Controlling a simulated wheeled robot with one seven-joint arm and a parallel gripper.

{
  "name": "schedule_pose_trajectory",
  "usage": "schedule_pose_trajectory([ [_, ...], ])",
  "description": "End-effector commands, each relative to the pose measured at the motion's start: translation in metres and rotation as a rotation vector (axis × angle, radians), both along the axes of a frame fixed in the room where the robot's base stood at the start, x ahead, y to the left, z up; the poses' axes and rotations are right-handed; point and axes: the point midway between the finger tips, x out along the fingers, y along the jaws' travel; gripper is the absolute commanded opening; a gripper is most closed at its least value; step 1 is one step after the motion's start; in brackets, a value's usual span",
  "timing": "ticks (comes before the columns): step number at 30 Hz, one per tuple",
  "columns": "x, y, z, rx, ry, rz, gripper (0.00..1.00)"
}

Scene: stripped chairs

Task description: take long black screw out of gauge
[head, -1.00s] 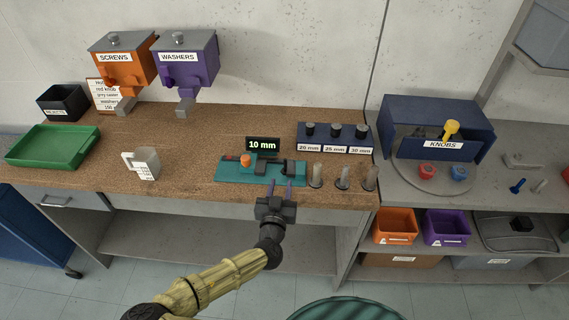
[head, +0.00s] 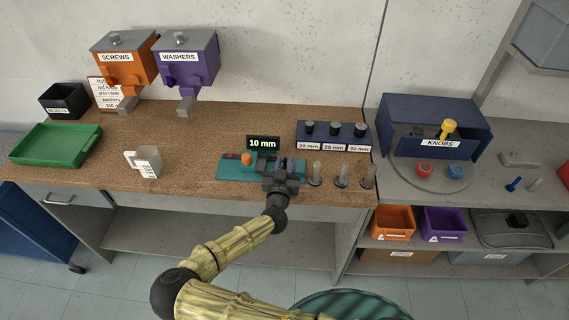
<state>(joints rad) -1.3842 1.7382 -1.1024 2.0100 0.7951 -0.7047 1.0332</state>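The gauge (head: 232,169) is a teal base on the bench with an orange knob (head: 247,158) and a black display (head: 263,143) behind it that reads "10 mm". My gripper (head: 288,163) is over the right part of the gauge, reaching in from the front. Its fingers are at the black parts there. The long black screw cannot be made out; the gripper covers that part of the gauge. Whether the fingers are apart or closed on something cannot be told at this size.
Several grey posts (head: 342,175) stand just right of the gauge. Behind them is a blue rack (head: 333,137) labelled 20, 25 and 30 mm. A white cup-like holder (head: 147,163) stands to the left.

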Motion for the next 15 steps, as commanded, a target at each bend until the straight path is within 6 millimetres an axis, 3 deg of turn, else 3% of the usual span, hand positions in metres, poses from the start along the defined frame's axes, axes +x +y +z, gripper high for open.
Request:
schedule_pose_trajectory([
  [1, -0.0001, 0.0001, 0.0001, 0.000, 0.000, 0.000, 0.12],
  [3, -0.0002, 0.0001, 0.0001, 0.000, 0.000, 0.000, 0.00],
  [15, -0.0002, 0.0013, -0.0001, 0.001, -0.001, 0.000, 0.00],
])
